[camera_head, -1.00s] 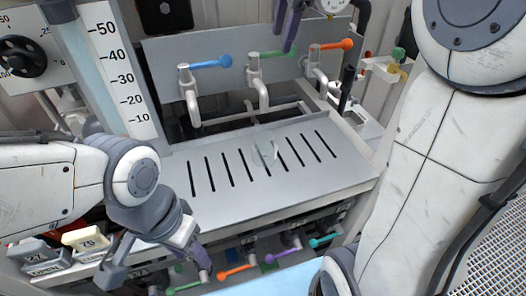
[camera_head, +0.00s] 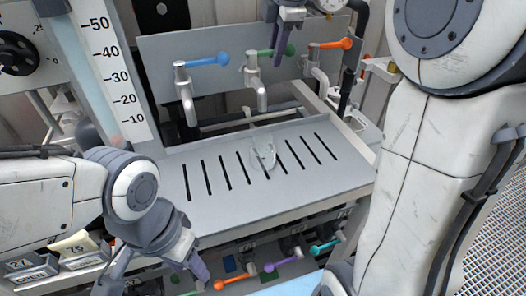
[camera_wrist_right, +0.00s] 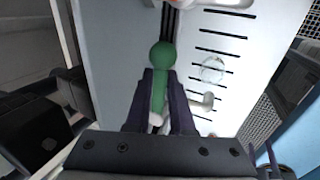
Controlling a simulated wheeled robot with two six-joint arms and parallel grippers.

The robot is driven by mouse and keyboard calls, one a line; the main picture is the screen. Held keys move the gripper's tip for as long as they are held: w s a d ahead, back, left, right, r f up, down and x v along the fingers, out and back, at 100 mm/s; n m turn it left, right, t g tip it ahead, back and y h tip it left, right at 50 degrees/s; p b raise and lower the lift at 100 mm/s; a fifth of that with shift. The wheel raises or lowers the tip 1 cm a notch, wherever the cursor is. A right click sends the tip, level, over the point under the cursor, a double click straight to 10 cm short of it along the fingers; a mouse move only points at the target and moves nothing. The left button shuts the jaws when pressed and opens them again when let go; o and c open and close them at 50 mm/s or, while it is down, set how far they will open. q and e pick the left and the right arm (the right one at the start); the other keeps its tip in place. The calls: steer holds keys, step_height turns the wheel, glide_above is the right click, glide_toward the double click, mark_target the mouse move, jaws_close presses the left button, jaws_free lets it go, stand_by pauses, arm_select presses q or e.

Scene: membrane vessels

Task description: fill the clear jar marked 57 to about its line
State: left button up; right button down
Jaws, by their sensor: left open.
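A clear jar (camera_head: 264,157) stands on the slotted tray (camera_head: 225,205), below and slightly in front of the middle tap's spout (camera_head: 261,95). It also shows in the right wrist view (camera_wrist_right: 212,70). I cannot read its mark or line, and I see no stream of water. The middle tap's green handle (camera_head: 289,50) points right. My right gripper (camera_head: 283,40) is at this handle. In the right wrist view its fingers (camera_wrist_right: 160,92) lie on both sides of the green handle (camera_wrist_right: 160,60); whether they press on it is unclear. My left gripper (camera_head: 158,272) is open and empty, low at the left.
Taps with a blue handle (camera_head: 209,60) and an orange handle (camera_head: 335,44) flank the middle one. A tall scale (camera_head: 118,80) stands left. Marked boxes (camera_head: 80,250) sit lower left. More coloured handles (camera_head: 283,261) lie below the tray. The tray around the jar is clear.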

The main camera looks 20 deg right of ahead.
steer(key=shift+s+a+m+g+h+p, duration=0.1)
steer(key=shift+s+m+h, duration=0.35)
steer(key=shift+m, duration=0.6)
steer(key=shift+s+a+m+g+h+p, duration=0.15)
steer(key=shift+s+m+h, duration=0.25)
steer(key=shift+m, duration=0.6)
steer(key=shift+s+a+m+g+h+p, duration=0.1)
steer(key=shift+s+m+h, duration=0.35)
steer(key=shift+m, duration=0.6)
stand_by(4.9)
